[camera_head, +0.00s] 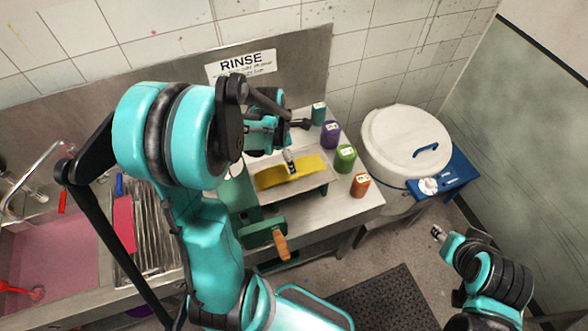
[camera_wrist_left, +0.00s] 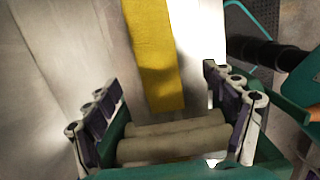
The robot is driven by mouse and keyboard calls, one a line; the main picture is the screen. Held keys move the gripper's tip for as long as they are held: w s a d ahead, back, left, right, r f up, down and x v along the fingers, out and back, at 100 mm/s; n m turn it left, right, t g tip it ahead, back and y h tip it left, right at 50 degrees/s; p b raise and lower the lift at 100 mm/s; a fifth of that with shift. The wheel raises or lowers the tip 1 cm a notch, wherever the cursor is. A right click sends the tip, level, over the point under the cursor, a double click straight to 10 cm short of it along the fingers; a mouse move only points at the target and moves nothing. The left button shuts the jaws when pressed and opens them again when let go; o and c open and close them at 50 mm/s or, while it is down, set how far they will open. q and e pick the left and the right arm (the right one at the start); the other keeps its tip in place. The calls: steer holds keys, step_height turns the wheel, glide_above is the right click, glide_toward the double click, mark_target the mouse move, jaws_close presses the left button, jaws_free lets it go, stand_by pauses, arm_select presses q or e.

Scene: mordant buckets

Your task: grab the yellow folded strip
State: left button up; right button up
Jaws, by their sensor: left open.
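The yellow folded strip (camera_head: 290,172) lies flat on a metal tray beside the green wringer in the head view. In the left wrist view the strip (camera_wrist_left: 154,50) runs down from the top edge, its end just short of the pale rollers. My left gripper (camera_head: 295,146) is over the strip at the end of the left arm. In its wrist view the left gripper (camera_wrist_left: 165,110) is open, its fingers wide apart on either side of the strip's line, nothing between them gripped. My right gripper (camera_head: 437,232) is far right, away from the strip; its jaws are too small to read.
The green wringer (camera_head: 263,232) has a crank with an orange handle (camera_head: 281,247). Purple (camera_head: 330,134), green (camera_head: 345,158) and orange (camera_head: 360,185) jars stand right of the strip. A white lidded bucket (camera_head: 405,140) is further right. A pink-filled sink (camera_head: 50,250) is left.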

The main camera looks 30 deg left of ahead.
arm_select(q)
steer(key=f, duration=0.3)
steer(key=shift+w+d, duration=0.1)
steer(key=shift+w, duration=0.3)
steer(key=f, duration=0.5)
steer(key=shift+w, duration=0.4)
steer(key=shift+r, duration=0.1)
steer(key=shift+s, duration=0.1)
steer(key=c, duration=1.3)
